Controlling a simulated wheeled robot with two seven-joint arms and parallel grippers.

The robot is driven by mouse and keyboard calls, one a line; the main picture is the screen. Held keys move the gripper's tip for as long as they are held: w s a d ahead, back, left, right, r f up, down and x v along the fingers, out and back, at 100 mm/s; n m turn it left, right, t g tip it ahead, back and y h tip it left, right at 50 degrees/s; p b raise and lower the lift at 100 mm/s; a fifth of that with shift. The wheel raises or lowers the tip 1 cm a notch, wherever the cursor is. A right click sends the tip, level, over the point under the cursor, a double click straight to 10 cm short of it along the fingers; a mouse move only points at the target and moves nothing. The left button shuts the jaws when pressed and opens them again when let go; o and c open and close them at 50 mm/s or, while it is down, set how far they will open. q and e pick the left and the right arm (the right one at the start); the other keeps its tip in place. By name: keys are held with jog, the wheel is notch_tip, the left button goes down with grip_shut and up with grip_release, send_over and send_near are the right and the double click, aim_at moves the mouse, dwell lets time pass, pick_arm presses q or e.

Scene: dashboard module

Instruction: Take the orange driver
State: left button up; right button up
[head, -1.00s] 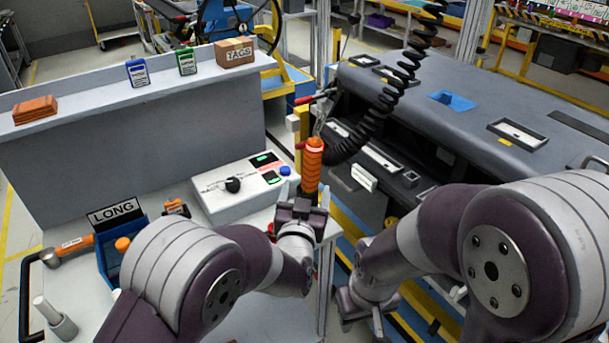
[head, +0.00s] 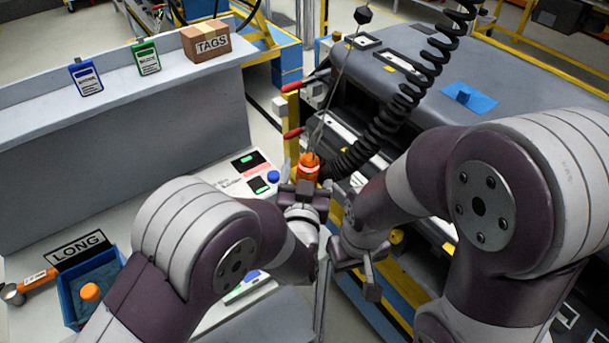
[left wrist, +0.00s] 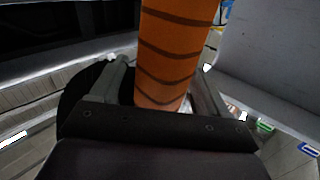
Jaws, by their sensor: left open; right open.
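The orange driver (head: 308,168) hangs upright from a thin cable beside a black coiled hose. In the left wrist view the driver (left wrist: 174,50) is a striped orange cylinder standing between the spread fingers. My left gripper (head: 300,190) is open around the lower part of the driver. Its fingers show on both sides of the driver in the left wrist view, and I cannot tell whether either touches it. My right gripper (head: 368,270) is open and empty, to the right of and below the left one. The driver's lower end is hidden by my left gripper.
The black coiled hose (head: 408,100) runs close behind the driver. The dark dashboard module (head: 420,75) is at the right.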

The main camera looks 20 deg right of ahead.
pick_arm(q)
jog(key=s, duration=0.1)
jog(key=s+r, duration=0.1)
jog(key=shift+s+a+r, duration=0.15)
jog(key=shift+s+a, duration=0.15)
jog(key=shift+a, duration=0.1)
jog(key=c, duration=0.7)
jog(key=shift+d, duration=0.1)
jog(key=c, duration=0.6)
jog(key=shift+w+f, duration=0.35)
jog(key=shift+w, duration=0.15)
grip_shut()
jog(key=shift+s, duration=0.1)
pick_arm(e)
jog(key=shift+s+a+r, duration=0.15)
jog(key=shift+s+r, duration=0.1)
jog(key=shift+s, duration=0.55)
pick_arm(q)
jog(key=shift+d, duration=0.1)
